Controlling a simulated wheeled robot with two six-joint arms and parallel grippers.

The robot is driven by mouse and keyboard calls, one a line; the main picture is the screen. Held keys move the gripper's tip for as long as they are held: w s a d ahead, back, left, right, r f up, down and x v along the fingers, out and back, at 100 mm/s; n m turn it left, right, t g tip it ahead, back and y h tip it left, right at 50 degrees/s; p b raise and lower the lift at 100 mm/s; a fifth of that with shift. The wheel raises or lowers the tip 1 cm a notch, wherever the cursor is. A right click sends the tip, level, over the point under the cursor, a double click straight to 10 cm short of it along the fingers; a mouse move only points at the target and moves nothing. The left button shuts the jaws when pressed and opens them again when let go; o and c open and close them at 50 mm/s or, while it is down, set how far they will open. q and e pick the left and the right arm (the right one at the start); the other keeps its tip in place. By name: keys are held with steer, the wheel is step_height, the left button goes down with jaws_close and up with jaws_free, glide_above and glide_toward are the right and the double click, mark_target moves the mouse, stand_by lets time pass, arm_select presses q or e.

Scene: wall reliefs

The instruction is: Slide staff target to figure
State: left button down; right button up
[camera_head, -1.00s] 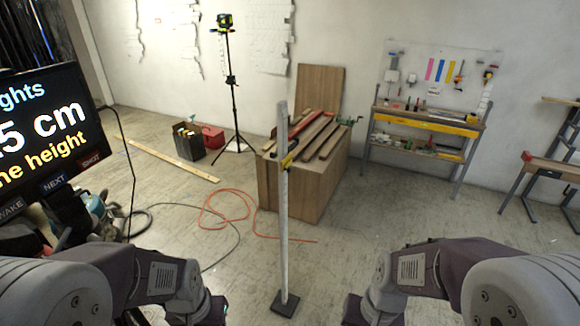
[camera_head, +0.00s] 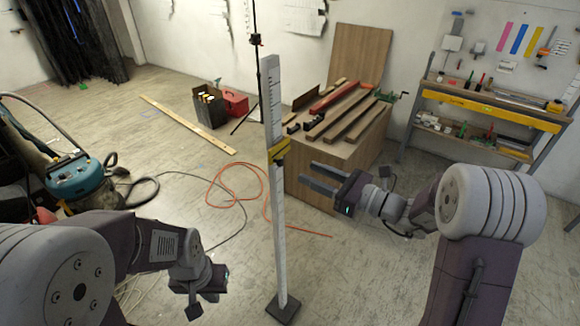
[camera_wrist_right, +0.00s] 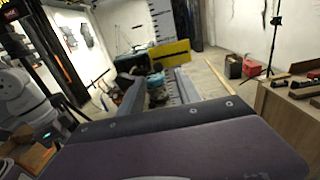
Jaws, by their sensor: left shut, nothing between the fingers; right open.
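The white graduated staff (camera_head: 279,225) stands upright on a dark square base (camera_head: 284,308). Its yellow target (camera_head: 279,150) sits around its upper middle; the target also shows in the right wrist view (camera_wrist_right: 172,53), ahead of my fingers, with the staff (camera_wrist_right: 161,20) behind it. My right gripper (camera_head: 306,174) is open and empty, its fingers pointing left toward the staff, just right of and slightly below the target. I see no contact. My left gripper (camera_head: 193,306) is low, left of the staff base, shut and empty. The screen with the figure is not visible in the head view.
A wooden crate (camera_head: 312,185) with planks stands behind my right gripper. A workbench (camera_head: 480,105) is at the back right. A red hose (camera_head: 235,165) and dark cable lie on the floor. A blue vacuum (camera_head: 75,177) is at left. The floor left of the staff is mostly clear.

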mark_target(282, 163)
steer(key=x, duration=0.4)
steer(key=p+x, duration=0.1)
steer(key=x, duration=0.3)
steer(key=shift+s+a+f+p, duration=0.15)
steer(key=shift+s+a+p, duration=0.05)
steer(key=shift+a+p, duration=0.15)
steer(key=shift+w, duration=0.2)
arm_select(q)
steer(key=shift+s+a+r, duration=0.2)
steer(key=shift+s+r, duration=0.2)
steer(key=shift+r, duration=0.15)
arm_select(e)
jaws_close()
stand_by(0.4)
